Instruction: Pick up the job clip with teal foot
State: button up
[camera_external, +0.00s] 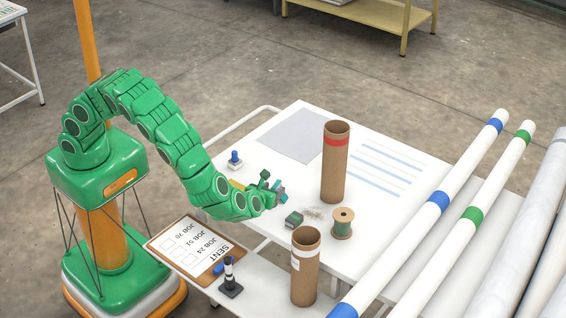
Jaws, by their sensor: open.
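My gripper (272,188) is open, low over the left part of the white table, at the end of my green arm. A small teal piece (281,190) shows right at its fingertips. It may be the foot of the job clip, but the fingers hide most of it, and I cannot tell whether they touch it. A small blue-and-white upright piece (235,160) stands on the table behind and left of my gripper. No other teal foot shows clearly.
A tall cardboard tube with a red band (336,165), a thread spool (343,223) and a green block (294,219) stand right of my gripper. A shorter tube (305,265), a black-and-white stamp-like piece (230,277) and a clipboard (195,247) are in front. Long rolls (440,205) lie right.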

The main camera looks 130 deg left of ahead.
aim_at(275, 186)
jog(key=x, duration=0.4)
jog(key=shift+s, duration=0.4)
jog(key=shift+s+a+f, duration=0.1)
jog(key=shift+a+f, duration=0.15)
jog(key=shift+a, duration=0.2)
grip_shut()
